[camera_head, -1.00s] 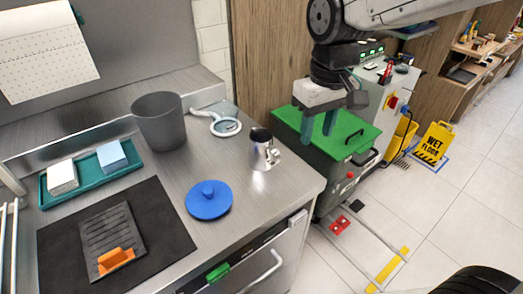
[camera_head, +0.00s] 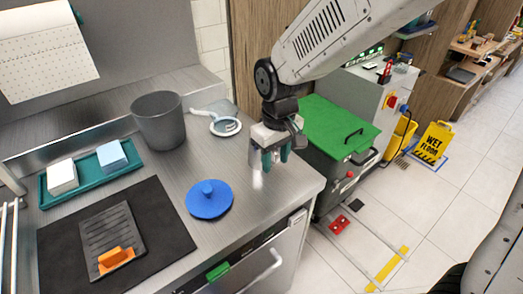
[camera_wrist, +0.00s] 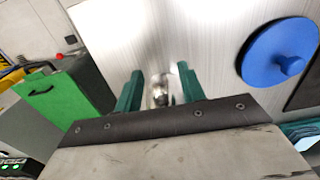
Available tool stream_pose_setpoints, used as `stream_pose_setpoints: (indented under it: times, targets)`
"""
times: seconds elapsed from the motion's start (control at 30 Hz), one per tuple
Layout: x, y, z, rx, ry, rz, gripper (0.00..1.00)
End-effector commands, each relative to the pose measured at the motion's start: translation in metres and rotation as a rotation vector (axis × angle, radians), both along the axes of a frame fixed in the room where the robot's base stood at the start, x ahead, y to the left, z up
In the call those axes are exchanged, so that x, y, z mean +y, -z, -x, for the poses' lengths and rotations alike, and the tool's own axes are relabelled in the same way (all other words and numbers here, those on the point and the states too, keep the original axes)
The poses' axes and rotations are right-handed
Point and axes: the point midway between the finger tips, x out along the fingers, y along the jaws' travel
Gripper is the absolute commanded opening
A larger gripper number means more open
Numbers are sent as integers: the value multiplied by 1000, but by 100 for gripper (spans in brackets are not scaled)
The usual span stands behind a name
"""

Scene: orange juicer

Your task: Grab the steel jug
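The steel jug (camera_wrist: 160,96) is small and shiny. In the wrist view it shows between the two teal fingers of my gripper (camera_wrist: 160,74), with gaps visible beside it. In the head view my gripper (camera_head: 276,162) is over the right part of the steel counter and hides most of the jug. The fingers are open and point down. I cannot tell from these views how far down the jug they reach.
A blue lid with a knob (camera_head: 209,199) lies left of my gripper. A grey bin (camera_head: 159,122) and a strainer-like item (camera_head: 226,126) stand behind. A green-topped cabinet (camera_head: 335,125) is to the right, past the counter (camera_head: 255,215) edge.

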Motion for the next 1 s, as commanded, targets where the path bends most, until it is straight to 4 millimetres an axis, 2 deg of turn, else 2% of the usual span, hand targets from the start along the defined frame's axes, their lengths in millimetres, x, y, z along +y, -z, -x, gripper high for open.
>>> stream_pose_setpoints:
  times: [0.2,0.33,0.37,0.77,1.0]
  targets:
    - [0,1,0,0,0,0,40]
    - [0,1,0,0,0,0,4]
    - [0,1,0,0,0,0,0]
    - [0,-1,0,-1,0,-1,0]
    - [1,-9,-1,-2,0,-1,0]
